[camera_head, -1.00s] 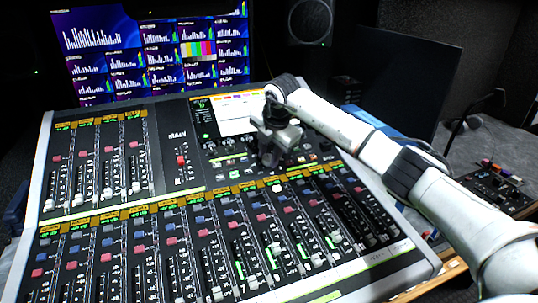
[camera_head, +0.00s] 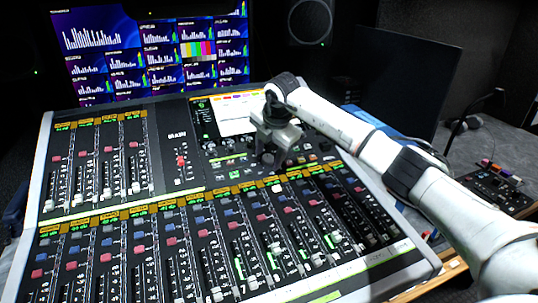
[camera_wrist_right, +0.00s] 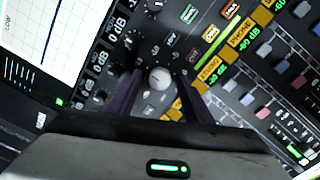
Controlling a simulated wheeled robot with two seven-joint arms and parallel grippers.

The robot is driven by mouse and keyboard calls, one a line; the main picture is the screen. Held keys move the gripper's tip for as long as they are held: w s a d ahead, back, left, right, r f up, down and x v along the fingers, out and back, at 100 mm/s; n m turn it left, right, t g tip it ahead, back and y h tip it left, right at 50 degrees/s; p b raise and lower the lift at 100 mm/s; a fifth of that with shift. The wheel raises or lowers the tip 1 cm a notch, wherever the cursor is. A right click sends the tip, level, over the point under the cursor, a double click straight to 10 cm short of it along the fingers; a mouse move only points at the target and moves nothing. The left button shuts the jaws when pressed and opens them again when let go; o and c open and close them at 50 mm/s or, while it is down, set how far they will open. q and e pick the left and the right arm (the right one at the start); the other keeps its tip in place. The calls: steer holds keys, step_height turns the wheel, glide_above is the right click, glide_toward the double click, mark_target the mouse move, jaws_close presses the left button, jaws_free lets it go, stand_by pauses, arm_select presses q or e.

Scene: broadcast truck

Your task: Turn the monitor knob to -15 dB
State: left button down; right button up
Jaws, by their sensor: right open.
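A round silver-grey knob (camera_wrist_right: 159,77) stands on the dark console panel in the right wrist view. My right gripper (camera_wrist_right: 161,84) is open, with one dark finger on each side of the knob. Small gaps seem to show between the fingers and the knob, so I see no clear contact. In the head view my right gripper (camera_head: 268,159) points down at the console's centre section, below the lit screen, and hides the knob. The knob's dB reading is too small to tell. My left gripper is not in view.
The mixing console (camera_head: 170,222) carries many faders and coloured buttons around the gripper. Its lit touchscreen (camera_head: 234,112) lies just behind the gripper. A monitor wall (camera_head: 150,50), a speaker (camera_head: 310,20) and a dark screen (camera_head: 410,80) stand at the back. A small control box (camera_head: 495,185) sits at right.

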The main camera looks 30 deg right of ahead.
steer(key=v, duration=1)
